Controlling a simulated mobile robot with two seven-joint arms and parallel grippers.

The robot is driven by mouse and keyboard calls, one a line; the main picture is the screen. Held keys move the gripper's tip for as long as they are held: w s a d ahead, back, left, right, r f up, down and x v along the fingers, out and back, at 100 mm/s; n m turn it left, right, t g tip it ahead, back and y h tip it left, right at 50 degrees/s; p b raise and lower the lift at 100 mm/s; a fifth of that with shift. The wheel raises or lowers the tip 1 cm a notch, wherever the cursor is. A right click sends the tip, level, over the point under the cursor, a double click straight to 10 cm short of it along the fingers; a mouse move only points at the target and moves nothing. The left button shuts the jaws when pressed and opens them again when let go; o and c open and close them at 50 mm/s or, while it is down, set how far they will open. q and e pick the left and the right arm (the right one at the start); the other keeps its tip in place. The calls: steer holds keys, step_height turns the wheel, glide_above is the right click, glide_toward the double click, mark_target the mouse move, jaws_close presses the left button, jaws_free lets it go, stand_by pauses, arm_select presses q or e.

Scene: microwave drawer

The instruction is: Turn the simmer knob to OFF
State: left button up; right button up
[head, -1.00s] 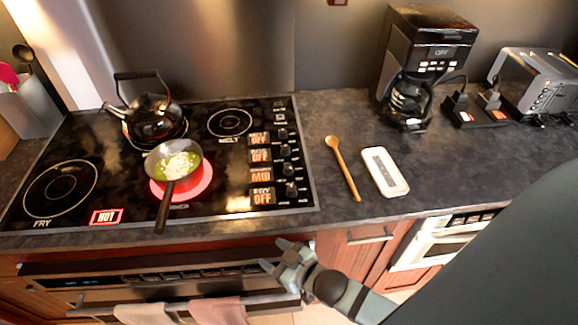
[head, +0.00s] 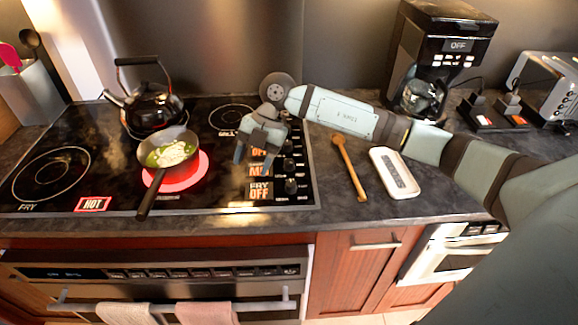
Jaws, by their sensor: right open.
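The simmer knob (head: 289,165) is a small dark knob in the column at the right side of the black cooktop (head: 110,198). A lit display beside it, partly covered, reads "MI…" (head: 258,170). The fry knob (head: 291,186) sits just below, with a display reading FRY OFF (head: 261,190). My right gripper (head: 254,159) is open and empty, fingers pointing down over the displays, left of the knobs. I cannot tell its height, and no contact with a knob shows. It hides part of the upper displays. My left gripper is not in view.
A pan (head: 168,152) with food sits on a glowing red burner, beside a HOT sign (head: 93,204). A black kettle (head: 150,103) stands behind it. A wooden spoon (head: 350,168) and white spoon rest (head: 394,172) lie on the counter (head: 335,208) to the right.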

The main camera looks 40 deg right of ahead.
mark_target(289, 161)
steer(key=w+d+r+m+t+h+b, duration=0.1)
steer(key=w+d+r+m+h, duration=0.15)
steer(key=d, duration=0.35)
steer(key=w+d+r+m+h, duration=0.1)
steer(key=d+r+h, duration=0.1)
steer(key=d+h, duration=0.3)
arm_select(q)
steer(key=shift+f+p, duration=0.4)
arm_select(e)
steer(key=shift+m+y, duration=0.25)
steer(key=shift+y, duration=0.5)
steer(key=f, duration=0.4)
steer(key=d+f, duration=0.1)
steer(key=f, duration=0.8)
steer(key=shift+d+f, duration=0.2)
steer(key=shift+f, duration=0.1)
steer(key=c, duration=0.9)
